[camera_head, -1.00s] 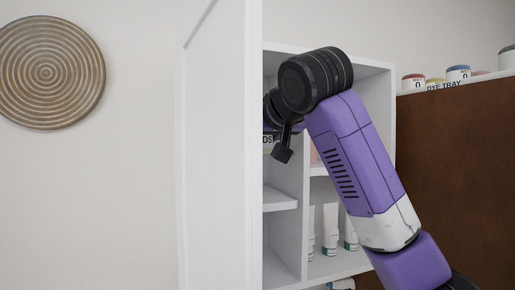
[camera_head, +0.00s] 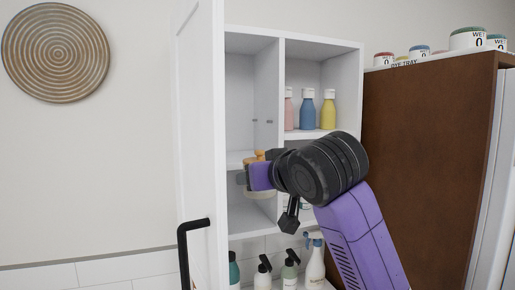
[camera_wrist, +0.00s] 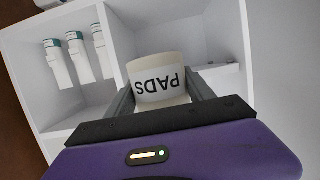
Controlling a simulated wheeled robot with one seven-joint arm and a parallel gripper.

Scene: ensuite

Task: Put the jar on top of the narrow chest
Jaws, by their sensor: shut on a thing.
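The jar (camera_wrist: 157,82) is pale, with a "PADS" label that reads upside down in the wrist view. My gripper (camera_wrist: 161,94) is shut on it, one finger on each side. In the head view the jar (camera_head: 258,194) shows an orange-tan lid and is partly hidden by my gripper (camera_head: 250,178). It is at the open white wall cabinet; I cannot tell whether it is inside or just in front. A tall brown chest (camera_head: 428,150) stands at the right; I cannot tell whether it is the narrow chest.
The wall cabinet (camera_head: 292,37) has its door (camera_head: 200,130) open at the left. Pink, blue and yellow bottles (camera_head: 308,113) stand on its upper right shelf. Pump and spray bottles (camera_head: 290,268) stand below. Several tins (camera_head: 468,40) crowd the brown chest's top.

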